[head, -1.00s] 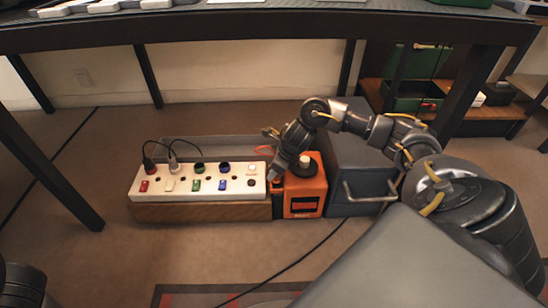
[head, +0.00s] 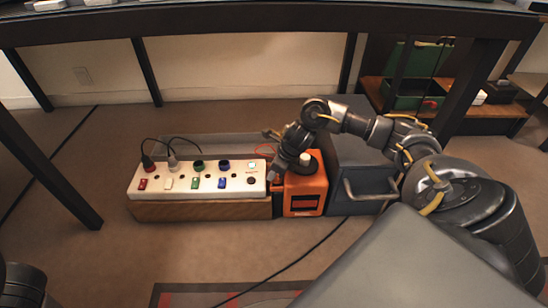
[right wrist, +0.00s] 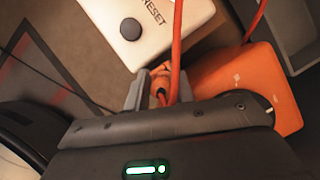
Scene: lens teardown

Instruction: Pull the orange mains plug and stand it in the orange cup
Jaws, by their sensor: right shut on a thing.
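The orange plug (right wrist: 160,86) with its orange cord (right wrist: 176,45) is between the fingers of my right gripper (right wrist: 152,90) in the right wrist view. The fingers are shut on it, beside the end of the white power strip (right wrist: 150,22). In the head view my right gripper (head: 272,178) is low at the right end of the strip (head: 148,192), next to the orange box (head: 305,190). The plug's lower end is hidden, so I cannot tell whether it sits in a socket. I cannot make out an orange cup. My left gripper does not show.
A grey cabinet (head: 352,155) stands right of the orange box. The table (head: 200,27) spans overhead. Floor in front is mostly clear.

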